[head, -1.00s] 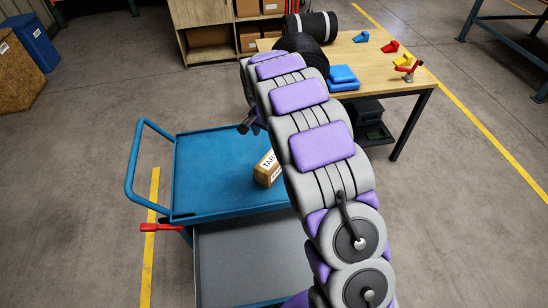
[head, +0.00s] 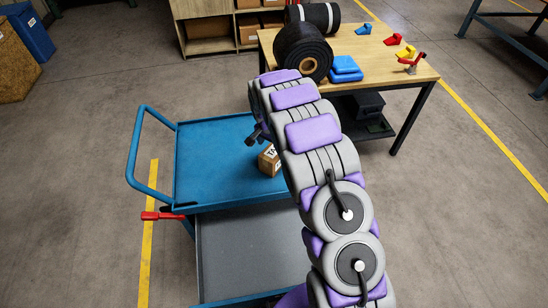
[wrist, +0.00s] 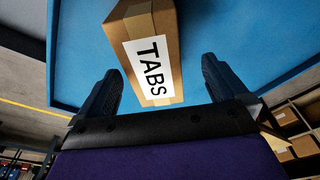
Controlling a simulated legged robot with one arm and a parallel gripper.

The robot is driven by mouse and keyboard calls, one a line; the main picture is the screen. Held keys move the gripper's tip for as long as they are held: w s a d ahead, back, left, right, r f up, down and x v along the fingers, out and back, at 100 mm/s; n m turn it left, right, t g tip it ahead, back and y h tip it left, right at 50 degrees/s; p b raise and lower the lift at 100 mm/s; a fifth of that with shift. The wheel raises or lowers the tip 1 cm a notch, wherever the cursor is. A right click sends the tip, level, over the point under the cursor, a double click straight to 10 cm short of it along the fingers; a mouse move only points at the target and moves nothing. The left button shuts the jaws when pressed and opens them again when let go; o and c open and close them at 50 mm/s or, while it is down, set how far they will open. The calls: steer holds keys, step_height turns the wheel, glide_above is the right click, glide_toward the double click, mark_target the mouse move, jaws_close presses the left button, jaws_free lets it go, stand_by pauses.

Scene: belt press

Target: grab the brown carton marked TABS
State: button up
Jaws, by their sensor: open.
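The brown carton marked TABS (head: 268,160) sits on the blue top tray of the cart (head: 210,178), near its right side. My arm hides part of it in the head view. In the wrist view the carton (wrist: 152,50) stands ahead of my gripper (wrist: 162,88), with its white label facing me. Its near end lies between the two dark fingertips, closer to the left one, with gaps showing on both sides. My gripper is open and empty. In the head view only a small dark part of my gripper (head: 252,138) shows beside my arm.
The cart has a blue handle (head: 135,160) at left, a red lever (head: 162,215) and a grey lower tray (head: 250,255). A wooden table (head: 400,72) behind carries black rolls (head: 302,50), blue blocks (head: 345,68) and small coloured tools. The tray left of the carton is bare.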

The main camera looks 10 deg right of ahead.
steer(key=f, duration=0.1)
steer(key=d+f+b, duration=0.1)
steer(key=f, duration=0.2)
steer(key=shift+w+d+f, duration=0.1)
steer(key=shift+d+f, duration=0.2)
steer(key=shift+f, duration=0.1)
steer(key=shift+d, duration=0.25)
